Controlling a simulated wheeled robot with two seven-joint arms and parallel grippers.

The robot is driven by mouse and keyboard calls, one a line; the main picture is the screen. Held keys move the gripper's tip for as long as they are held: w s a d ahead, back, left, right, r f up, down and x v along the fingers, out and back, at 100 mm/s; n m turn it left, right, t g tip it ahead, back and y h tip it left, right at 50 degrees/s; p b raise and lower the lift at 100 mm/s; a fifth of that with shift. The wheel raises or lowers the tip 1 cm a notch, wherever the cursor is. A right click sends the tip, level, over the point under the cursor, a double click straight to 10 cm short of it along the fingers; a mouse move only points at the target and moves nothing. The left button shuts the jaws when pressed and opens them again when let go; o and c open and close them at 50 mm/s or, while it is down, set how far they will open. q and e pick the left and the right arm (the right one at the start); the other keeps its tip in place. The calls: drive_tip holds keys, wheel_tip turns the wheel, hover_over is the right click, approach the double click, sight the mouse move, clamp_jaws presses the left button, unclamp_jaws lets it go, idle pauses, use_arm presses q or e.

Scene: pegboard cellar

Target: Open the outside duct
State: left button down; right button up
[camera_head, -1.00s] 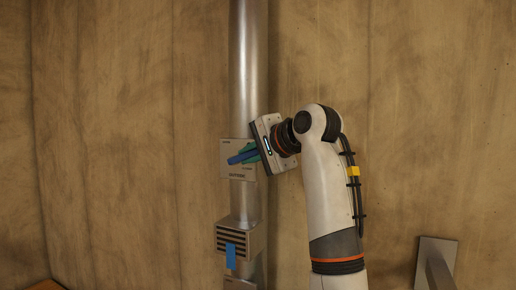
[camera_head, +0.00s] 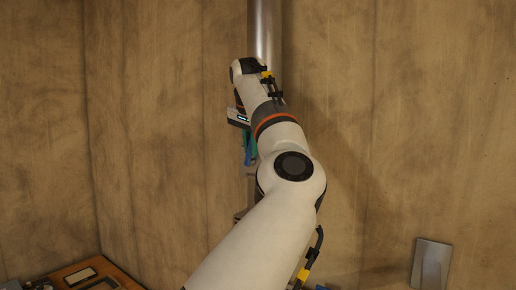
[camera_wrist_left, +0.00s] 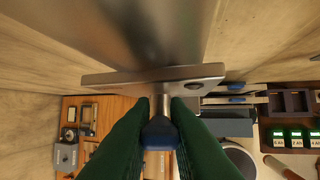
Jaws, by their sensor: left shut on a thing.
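The duct is a vertical silver metal pipe (camera_head: 265,32) against the wall; my arm hides much of its lower part in the head view. A blue lever handle (camera_wrist_left: 158,134) sits before a metal plate (camera_wrist_left: 120,79) on the duct in the left wrist view. My left gripper (camera_wrist_left: 160,122) has green fingers, one on each side of the handle, and is shut on it. In the head view the blue handle (camera_head: 247,157) shows only as a small piece below the gripper, hanging roughly downward. My right gripper is not in view.
A wooden bench (camera_head: 75,272) with small items is at the lower left. A grey metal plate (camera_head: 431,262) is at the lower right. The left wrist view shows a dark shelf (camera_wrist_left: 293,125) with green-labelled items far below. The wall beside the duct is clear.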

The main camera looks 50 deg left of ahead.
use_arm(q)
drive_tip(key=shift+s+a+t+h, duration=0.25)
drive_tip(key=shift+a+h, duration=0.3)
drive_tip(key=shift+h, duration=0.65)
drive_tip(key=shift+a+f+n+h, duration=0.1)
drive_tip(key=shift+a+n+h, duration=0.05)
drive_tip(key=shift+n+h, duration=0.15)
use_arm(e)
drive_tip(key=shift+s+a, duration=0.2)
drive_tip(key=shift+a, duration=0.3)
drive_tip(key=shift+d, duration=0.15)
use_arm(q)
drive_tip(key=c, duration=1.4)
unclamp_jaws()
drive_tip(key=shift+r, duration=0.2)
